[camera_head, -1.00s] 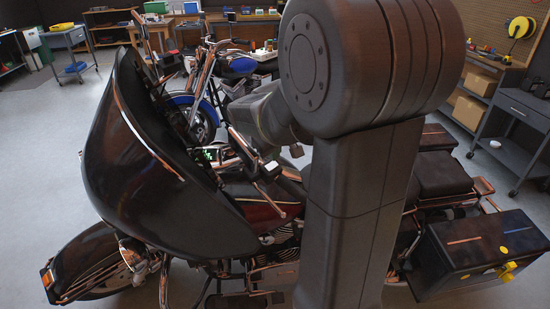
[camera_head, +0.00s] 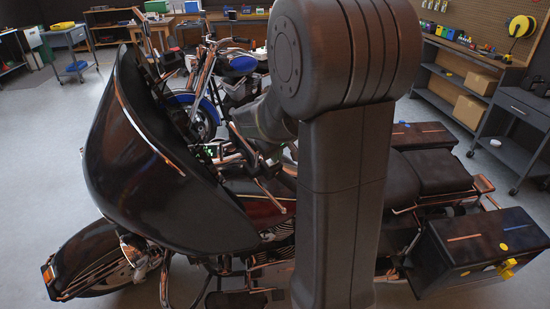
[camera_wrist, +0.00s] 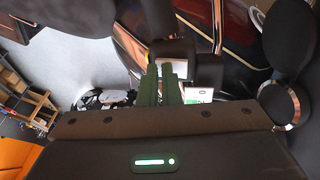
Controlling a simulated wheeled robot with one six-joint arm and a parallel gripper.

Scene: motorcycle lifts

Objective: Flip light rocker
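The motorcycle (camera_head: 165,150) stands across the head view, with its dark fairing at the left. Its handlebar controls (camera_head: 262,172) are partly hidden by my arm. In the wrist view, my gripper (camera_wrist: 166,68) has two green fingers side by side, looking shut with nothing visible between them. The fingertips point at a dark block-shaped control housing (camera_wrist: 176,48) and overlap its lower edge; I cannot tell whether they touch. A small white panel with a green mark (camera_wrist: 198,95) shows just right of the fingers. I cannot make out the light rocker itself.
A black side case (camera_head: 480,250) with a yellow latch projects at the right rear of the motorcycle. A round black part (camera_wrist: 285,103) stands close at the right in the wrist view. A grey cart (camera_head: 515,130) and another motorcycle (camera_head: 205,110) are behind.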

